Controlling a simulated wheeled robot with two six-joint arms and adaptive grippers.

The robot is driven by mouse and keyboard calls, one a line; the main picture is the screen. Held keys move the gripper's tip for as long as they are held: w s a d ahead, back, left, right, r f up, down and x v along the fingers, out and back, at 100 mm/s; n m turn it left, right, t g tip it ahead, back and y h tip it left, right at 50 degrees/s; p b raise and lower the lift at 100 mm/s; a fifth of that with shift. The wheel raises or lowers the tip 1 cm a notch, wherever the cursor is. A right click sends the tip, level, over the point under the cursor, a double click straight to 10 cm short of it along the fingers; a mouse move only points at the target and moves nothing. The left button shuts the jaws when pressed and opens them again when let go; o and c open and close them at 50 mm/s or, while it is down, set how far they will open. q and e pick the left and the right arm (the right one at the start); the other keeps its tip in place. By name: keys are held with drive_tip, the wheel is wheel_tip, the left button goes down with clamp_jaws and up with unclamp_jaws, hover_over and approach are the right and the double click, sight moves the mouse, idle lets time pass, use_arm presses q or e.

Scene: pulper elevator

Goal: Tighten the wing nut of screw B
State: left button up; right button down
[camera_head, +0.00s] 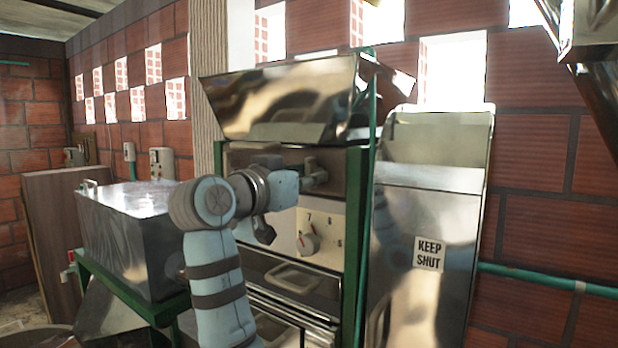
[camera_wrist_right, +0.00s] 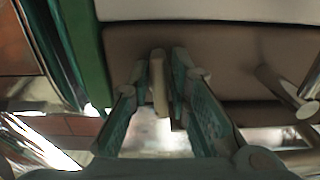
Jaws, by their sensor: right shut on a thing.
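My right gripper (camera_head: 313,178) reaches from the left to the dark front plate (camera_head: 240,157) under the steel hopper. In the right wrist view, its two green-grey fingers (camera_wrist_right: 160,90) are shut on the tan wing of a wing nut (camera_wrist_right: 158,84), one finger on each side. Part of this wing nut (camera_head: 310,163) shows beyond the fingertips in the head view. No letter marks the screw, so I cannot tell from the pictures that it is B. The screw shaft is hidden. My left gripper is not in view.
A green post (camera_head: 356,250) and a steel chute marked KEEP SHUT (camera_head: 429,215) stand to the right. A rod-like part (camera_wrist_right: 285,92) lies right of the fingers in the wrist view.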

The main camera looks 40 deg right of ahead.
drive_tip(key=c, duration=1.5)
unclamp_jaws()
drive_tip(key=shift+c, duration=0.2)
drive_tip(key=v, duration=0.7)
drive_tip(key=shift+a, duration=0.35)
